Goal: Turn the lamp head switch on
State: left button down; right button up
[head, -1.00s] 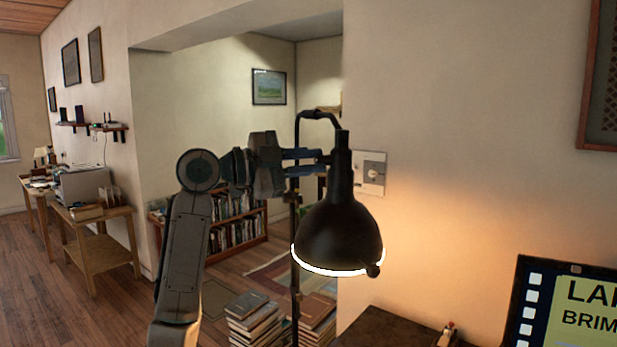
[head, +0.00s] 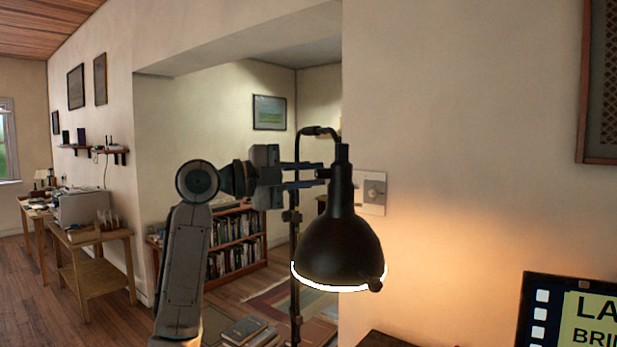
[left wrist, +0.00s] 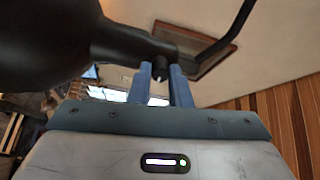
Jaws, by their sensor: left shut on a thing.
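The black lamp head (head: 340,245) hangs from a curved arm on a thin stand (head: 296,235), and its lower rim glows white. My left gripper (head: 322,174) reaches in from the left to the narrow neck above the shade. In the left wrist view, its blue fingers (left wrist: 161,82) are shut on a small dark knob (left wrist: 160,72), apparently the lamp head switch, on the underside of the neck. The neck hides the fingertips in the head view. My right gripper is not in view.
A wall plate with a dial (head: 374,193) is on the wall just behind the lamp. A sign (head: 580,315) stands at the lower right. Stacked books (head: 245,331) lie below the arm. A bookcase (head: 235,243) stands farther back.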

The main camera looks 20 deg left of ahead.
pick_arm(q)
jog(key=shift+r, duration=0.1)
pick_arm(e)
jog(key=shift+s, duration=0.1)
pick_arm(q)
jog(key=c, duration=1.3)
grip_release()
jog(key=shift+c, duration=0.2)
jog(key=shift+a, duration=0.1)
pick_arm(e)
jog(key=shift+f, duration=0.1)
pick_arm(q)
jog(key=shift+s+a+f+b, duration=0.2)
jog(key=shift+a+b, duration=0.1)
jog(key=b+v, duration=0.3)
jog(key=v, duration=0.7)
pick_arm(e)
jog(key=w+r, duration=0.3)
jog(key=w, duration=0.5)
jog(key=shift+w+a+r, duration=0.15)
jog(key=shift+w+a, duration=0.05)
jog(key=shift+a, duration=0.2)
pick_arm(q)
jog(key=shift+s+d+r, duration=0.1)
